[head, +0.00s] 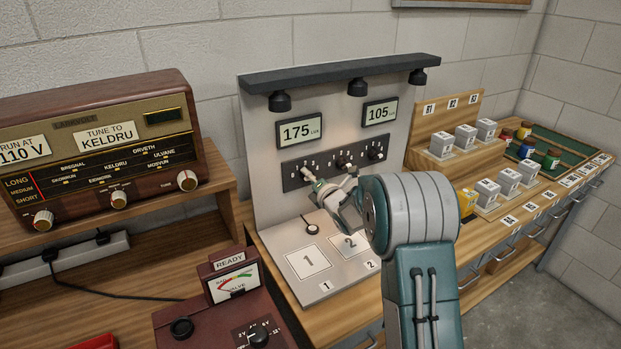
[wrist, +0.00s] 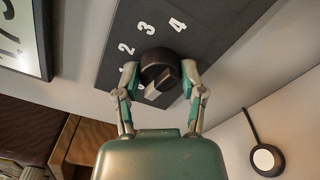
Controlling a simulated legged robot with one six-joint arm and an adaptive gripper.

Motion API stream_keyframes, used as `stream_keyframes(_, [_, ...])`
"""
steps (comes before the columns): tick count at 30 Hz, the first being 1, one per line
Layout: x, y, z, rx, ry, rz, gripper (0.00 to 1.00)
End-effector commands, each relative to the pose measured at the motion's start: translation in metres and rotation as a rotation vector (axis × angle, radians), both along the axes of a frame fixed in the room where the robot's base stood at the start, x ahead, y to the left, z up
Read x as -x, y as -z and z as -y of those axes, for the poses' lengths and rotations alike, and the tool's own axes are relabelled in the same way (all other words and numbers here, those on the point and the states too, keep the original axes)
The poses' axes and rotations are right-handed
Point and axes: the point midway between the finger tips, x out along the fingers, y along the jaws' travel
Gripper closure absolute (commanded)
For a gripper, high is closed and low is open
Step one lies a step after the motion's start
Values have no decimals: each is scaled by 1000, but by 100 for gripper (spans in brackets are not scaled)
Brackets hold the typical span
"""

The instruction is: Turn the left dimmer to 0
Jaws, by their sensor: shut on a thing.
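The left dimmer is a round black knob (wrist: 158,68) on a dark strip (wrist: 105,70) with white numerals; 2, 3 and 4 read clearly. Its pale pointer mark faces the lower left in the wrist view, and the numeral beside it is partly hidden. My gripper (wrist: 160,78) is shut on this knob, one finger on each side. In the head view my gripper (head: 316,184) reaches the left end of the dimmer strip (head: 344,160) and partly covers the knob. The left display (head: 300,130) reads 175 Lux and the right display (head: 380,113) reads 105 Lux.
The middle dimmer (head: 342,162) and right dimmer (head: 375,153) sit close by on the same strip. A small round disc on a cord (head: 312,229) lies below, near square 1. A radio (head: 100,150) stands left, and a maroon meter box (head: 225,305) in front.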

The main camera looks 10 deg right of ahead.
Motion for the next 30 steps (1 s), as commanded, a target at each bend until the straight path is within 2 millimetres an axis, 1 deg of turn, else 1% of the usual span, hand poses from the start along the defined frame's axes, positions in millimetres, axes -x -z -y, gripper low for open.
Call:
stream_keyframes(1, [1,7,-1,5,-1,-15,95])
stream_keyframes(8, [1,8,-1,4,0,-16,95])
stream_keyframes(9, [1,8,-1,4,0,-16,43])
stream_keyframes(11, [1,8,0,4,0,-16,16])
stream_keyframes(12, [1,7,0,4,-1,-15,13])
stream_keyframes(24, [3,2,1,1,1,-5,13])
stream_keyframes(26, [7,2,3,1,1,-5,13])
stream_keyframes(29, [19,1,7,2,2,-5,13])
stream_keyframes(30, [26,2,9,1,2,-6,13])
